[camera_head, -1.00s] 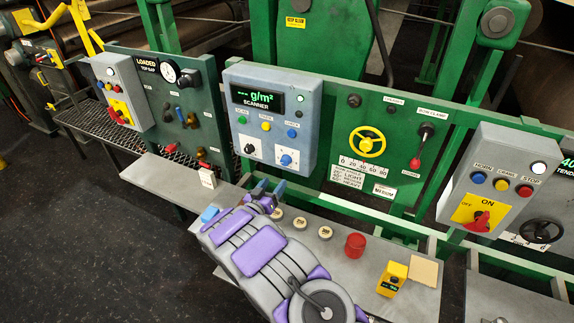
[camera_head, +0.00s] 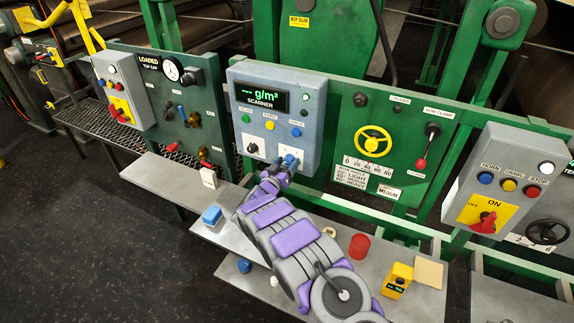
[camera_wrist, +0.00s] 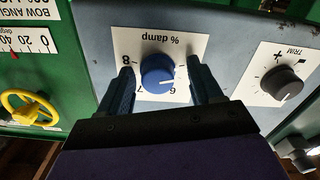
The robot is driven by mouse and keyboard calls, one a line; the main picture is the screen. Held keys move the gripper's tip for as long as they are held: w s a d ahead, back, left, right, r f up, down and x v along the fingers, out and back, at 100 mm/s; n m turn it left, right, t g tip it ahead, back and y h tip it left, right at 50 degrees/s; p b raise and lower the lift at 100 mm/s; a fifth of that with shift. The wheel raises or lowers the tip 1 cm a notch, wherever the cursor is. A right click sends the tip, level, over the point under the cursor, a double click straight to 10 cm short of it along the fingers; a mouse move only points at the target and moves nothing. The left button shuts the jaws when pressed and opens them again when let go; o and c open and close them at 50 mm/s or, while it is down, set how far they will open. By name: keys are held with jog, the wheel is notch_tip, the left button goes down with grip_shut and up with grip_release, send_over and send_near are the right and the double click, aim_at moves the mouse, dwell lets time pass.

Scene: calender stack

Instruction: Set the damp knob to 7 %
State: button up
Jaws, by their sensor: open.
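The blue damp knob (camera_wrist: 158,73) sits on a white plate (camera_wrist: 140,45) marked "% damp", upside down in the wrist view. The digits 8, 7 and 6 show around it, partly hidden by the knob and my gripper. A pale mark on the knob appears to lie near the 6. My gripper (camera_wrist: 157,88) is open, with one finger on each side of the knob; I cannot tell whether they touch it. In the head view, my gripper (camera_head: 278,172) is at the lower right of the grey scanner box (camera_head: 232,125), largely covering the knob.
A black trim knob (camera_wrist: 282,82) is beside the damp plate. A yellow handwheel (camera_head: 373,141) and red-tipped lever (camera_head: 422,163) are on the green panel to the right.

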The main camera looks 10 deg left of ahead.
jog(key=shift+a, duration=0.45)
jog(key=shift+c, duration=0.7)
jog(key=shift+d, duration=0.75)
jog(key=c, duration=0.5)
jog(key=shift+c, duration=0.5)
jog(key=shift+a, duration=0.25)
jog(key=c, duration=0.3)
